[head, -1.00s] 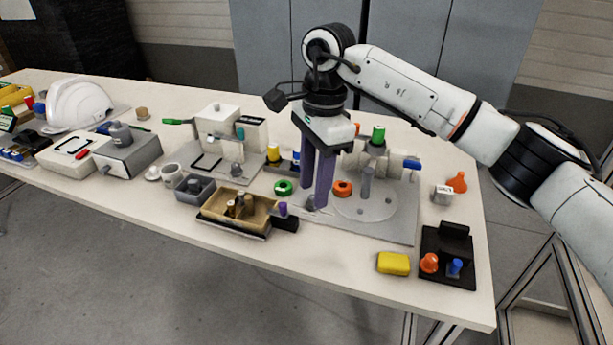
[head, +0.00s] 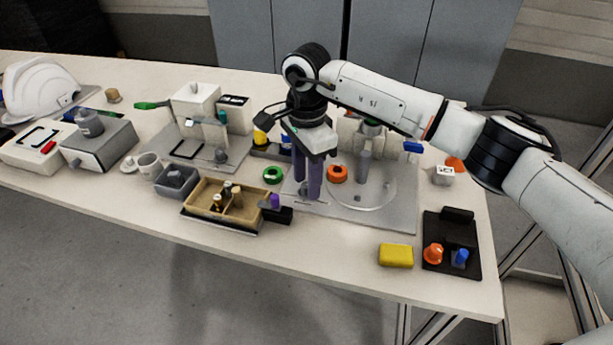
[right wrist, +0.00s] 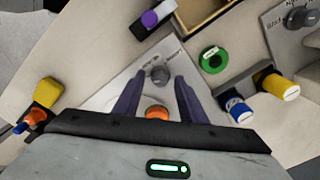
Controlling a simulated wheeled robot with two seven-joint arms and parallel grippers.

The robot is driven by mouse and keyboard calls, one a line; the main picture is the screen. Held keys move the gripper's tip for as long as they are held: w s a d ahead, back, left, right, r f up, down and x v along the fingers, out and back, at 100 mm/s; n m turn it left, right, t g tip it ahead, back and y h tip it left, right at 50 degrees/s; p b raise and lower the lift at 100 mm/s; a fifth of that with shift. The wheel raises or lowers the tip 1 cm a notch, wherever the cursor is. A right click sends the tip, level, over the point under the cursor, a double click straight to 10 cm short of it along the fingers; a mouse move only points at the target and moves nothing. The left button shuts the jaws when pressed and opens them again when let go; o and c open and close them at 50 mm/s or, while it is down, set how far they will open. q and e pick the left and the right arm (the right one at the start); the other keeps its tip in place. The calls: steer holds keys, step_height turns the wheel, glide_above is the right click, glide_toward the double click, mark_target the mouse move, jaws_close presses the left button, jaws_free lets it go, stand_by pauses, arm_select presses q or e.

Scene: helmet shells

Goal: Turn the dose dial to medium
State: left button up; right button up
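A small grey knob (right wrist: 159,75) stands on a light plate with printed labels too small to read; I take it for the dose dial. In the head view it is mostly hidden by the fingers of my right gripper (head: 306,188). In the right wrist view, the right gripper (right wrist: 157,82) is open, with its two purple fingers apart and the knob between and just beyond their tips. I cannot tell whether the fingers touch it. My left gripper is not in view.
A yellow block (head: 396,255) and black stand (head: 452,229) are at the front right.

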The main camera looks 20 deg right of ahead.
steer(key=shift+f, duration=0.1)
jaws_close()
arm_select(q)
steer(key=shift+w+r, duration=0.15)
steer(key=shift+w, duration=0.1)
